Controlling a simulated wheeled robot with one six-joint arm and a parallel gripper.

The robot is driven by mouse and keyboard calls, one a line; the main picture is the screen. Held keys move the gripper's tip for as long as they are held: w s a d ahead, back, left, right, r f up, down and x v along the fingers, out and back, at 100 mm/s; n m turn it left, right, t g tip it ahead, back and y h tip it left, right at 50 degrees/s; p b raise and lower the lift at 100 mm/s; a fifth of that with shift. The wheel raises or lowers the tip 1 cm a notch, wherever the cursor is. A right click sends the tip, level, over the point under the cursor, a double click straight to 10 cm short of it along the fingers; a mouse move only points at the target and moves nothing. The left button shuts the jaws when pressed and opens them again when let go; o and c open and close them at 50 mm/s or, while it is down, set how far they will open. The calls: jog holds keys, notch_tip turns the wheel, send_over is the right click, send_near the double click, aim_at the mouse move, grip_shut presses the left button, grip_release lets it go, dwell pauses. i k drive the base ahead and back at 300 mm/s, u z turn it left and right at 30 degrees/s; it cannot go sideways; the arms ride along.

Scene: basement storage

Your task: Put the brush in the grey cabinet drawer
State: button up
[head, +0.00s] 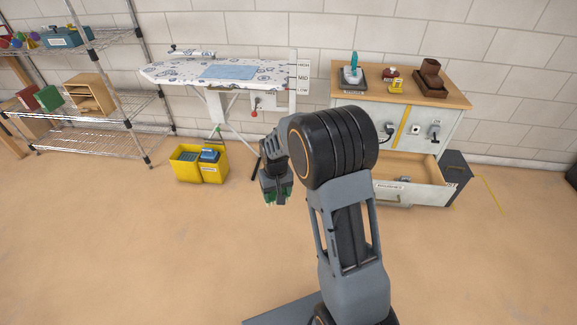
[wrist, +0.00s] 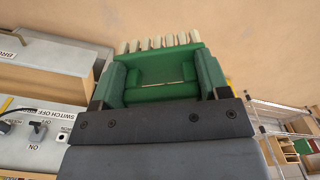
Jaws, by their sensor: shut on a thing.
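The brush (wrist: 162,72) is green with pale bristles. My gripper (wrist: 160,92) is shut on it, and the bristles point away from the palm in the wrist view. In the head view my gripper (head: 275,190) hangs above open floor, left of the cabinet, with a bit of green brush (head: 269,199) showing at its tip. The grey cabinet (head: 350,114) has a wooden top, and its low drawer (head: 412,194) is pulled open. My arm hides part of the cabinet and the drawer's left end. The drawer front (wrist: 40,72) also shows at the left of the wrist view, apart from the brush.
A yellow bin (head: 186,168) sits on the floor below the ironing board (head: 225,73). A wire shelf (head: 85,125) stands left. The front floor is clear.

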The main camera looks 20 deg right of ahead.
aim_at(395, 176)
jog(key=z, duration=1.55)
jog(key=i, duration=0.55)
